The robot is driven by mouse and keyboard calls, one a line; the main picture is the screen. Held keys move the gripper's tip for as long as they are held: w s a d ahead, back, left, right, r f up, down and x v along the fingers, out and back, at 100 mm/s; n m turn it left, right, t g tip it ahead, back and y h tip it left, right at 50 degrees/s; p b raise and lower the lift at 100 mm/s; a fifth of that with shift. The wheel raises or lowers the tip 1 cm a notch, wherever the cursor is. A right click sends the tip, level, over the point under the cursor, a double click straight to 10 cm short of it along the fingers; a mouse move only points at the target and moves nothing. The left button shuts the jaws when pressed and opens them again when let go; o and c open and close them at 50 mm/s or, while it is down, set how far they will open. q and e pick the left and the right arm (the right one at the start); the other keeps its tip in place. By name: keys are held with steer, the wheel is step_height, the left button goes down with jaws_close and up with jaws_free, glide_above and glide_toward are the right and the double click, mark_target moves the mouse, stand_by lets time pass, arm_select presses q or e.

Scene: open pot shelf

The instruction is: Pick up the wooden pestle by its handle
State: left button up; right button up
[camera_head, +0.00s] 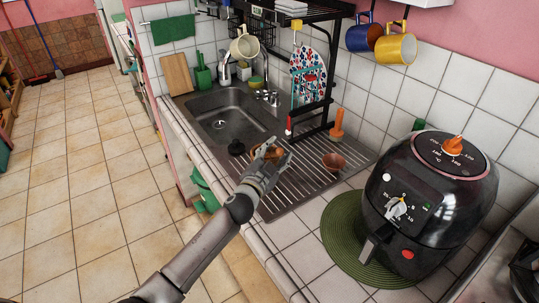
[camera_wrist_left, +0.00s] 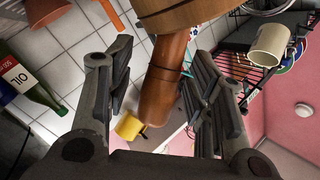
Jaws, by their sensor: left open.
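The wooden pestle (camera_wrist_left: 163,85) is a brown cylinder in the left wrist view, between the fingers of my left gripper (camera_wrist_left: 158,58). It sticks out of a banded wooden vessel (camera_wrist_left: 190,14) at the top of that view. My left gripper is open, with one finger on each side of the pestle; gaps show on both sides. In the head view my left gripper (camera_head: 270,160) is over the ribbed drainboard, and an orange-brown wooden piece (camera_head: 266,152) shows at its fingertips, mostly hidden by it. My right gripper is not in view.
A small brown bowl (camera_head: 334,162) and an upright orange object (camera_head: 338,122) stand to the right of the gripper. A black rack (camera_head: 318,125) rises behind. The sink (camera_head: 215,110) is at left; a black air fryer (camera_head: 430,205) is at right.

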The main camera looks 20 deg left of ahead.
arm_select(q)
jaws_close()
steer(key=shift+r, duration=0.1)
step_height(320, 180, up, 10)
steer(key=shift+f, duration=0.1)
stand_by(0.4)
